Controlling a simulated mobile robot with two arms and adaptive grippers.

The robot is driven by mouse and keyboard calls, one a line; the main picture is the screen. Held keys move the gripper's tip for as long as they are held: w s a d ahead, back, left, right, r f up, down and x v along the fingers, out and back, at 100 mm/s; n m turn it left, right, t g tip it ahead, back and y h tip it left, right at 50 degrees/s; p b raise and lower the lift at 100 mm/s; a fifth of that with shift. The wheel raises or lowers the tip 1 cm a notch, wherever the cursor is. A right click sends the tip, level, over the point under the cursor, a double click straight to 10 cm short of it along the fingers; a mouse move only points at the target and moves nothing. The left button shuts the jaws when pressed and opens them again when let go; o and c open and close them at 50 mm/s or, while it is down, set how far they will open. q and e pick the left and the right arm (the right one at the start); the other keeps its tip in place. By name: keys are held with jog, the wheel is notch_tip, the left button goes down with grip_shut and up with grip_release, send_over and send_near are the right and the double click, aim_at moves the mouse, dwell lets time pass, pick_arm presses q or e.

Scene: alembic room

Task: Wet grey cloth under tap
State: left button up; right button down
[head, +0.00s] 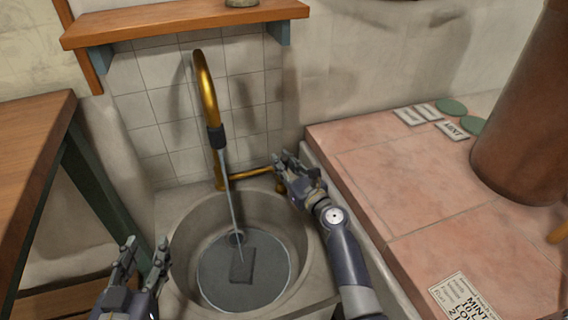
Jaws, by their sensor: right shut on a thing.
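A gold tap (207,88) with a dark nozzle arches over the round stone sink (181,240). A thin stream of water (231,190) falls from the nozzle into the basin. The small dark grey cloth (242,267) lies at the bottom of the sink, where the stream comes down. My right gripper (281,172) is at the end of the tap's gold lever (250,173), shut on it; its fingers hide the lever's tip. My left gripper (146,250) is open and empty, at the left front of the sink.
A pink tiled counter (400,185) stands right of the sink, with a large brown cylinder (520,120), green discs (452,107) and paper labels (466,300). A wooden shelf (180,24) hangs above the tap. A wooden table (35,150) stands at the left.

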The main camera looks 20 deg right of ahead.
jog(key=p, duration=0.3)
jog(key=shift+w+r+g, duration=0.2)
jog(key=shift+r+g, duration=0.05)
jog(key=shift+g, duration=0.05)
pick_arm(q)
jog(key=s+a+f+g+y+p, duration=0.2)
jog(key=s+a+f+g, duration=0.1)
jog(key=s+f+g, duration=0.35)
jog(key=s+a+f+g+y+p, duration=0.1)
jog(key=s+a+f+g+p, duration=0.15)
jog(key=s+f+g, duration=0.4)
pick_arm(e)
jog(key=shift+w+r+g, duration=0.15)
jog(key=shift+w+g, duration=0.15)
jog(key=shift+g, duration=0.1)
jog(key=g+p, duration=0.1)
jog(key=p, duration=0.3)
jog(key=shift+w+h+p, duration=0.3)
jog(key=shift+w, duration=0.1)
jog(key=shift+f, duration=0.2)
pick_arm(q)
jog(key=s+f, duration=0.2)
jog(key=f, duration=0.7)
jog(key=s+f, duration=0.3)
jog(key=f, duration=0.6)
jog(key=shift+s+a+f, duration=0.15)
jog(key=shift+a+f, duration=0.05)
jog(key=shift+a, duration=0.2)
